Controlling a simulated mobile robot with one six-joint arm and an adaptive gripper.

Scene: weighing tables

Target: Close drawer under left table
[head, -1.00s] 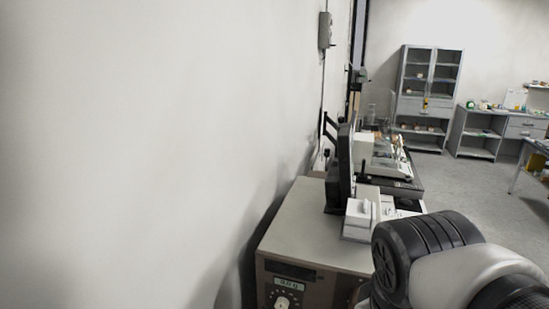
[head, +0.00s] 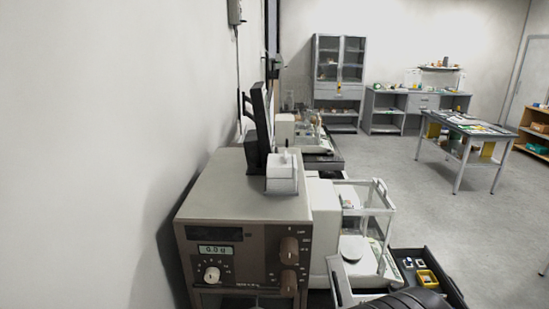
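An open dark drawer (head: 448,284) juts out at the lower right of the head view, beside the nearest balance. Small items lie in it, among them a yellow tray (head: 427,279) and a little blue-and-white piece. The table it belongs to is mostly hidden behind the equipment, and the drawer's front is partly cut off by the bottom edge. My gripper is not in view; only a black ribbed part of my arm shows at the bottom, in front of the drawer.
A brown-grey instrument (head: 245,215) with dials stands close, against the left wall. A balance with a glass draft shield (head: 372,225) stands to its right. Grey floor (head: 430,200) is clear at the right.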

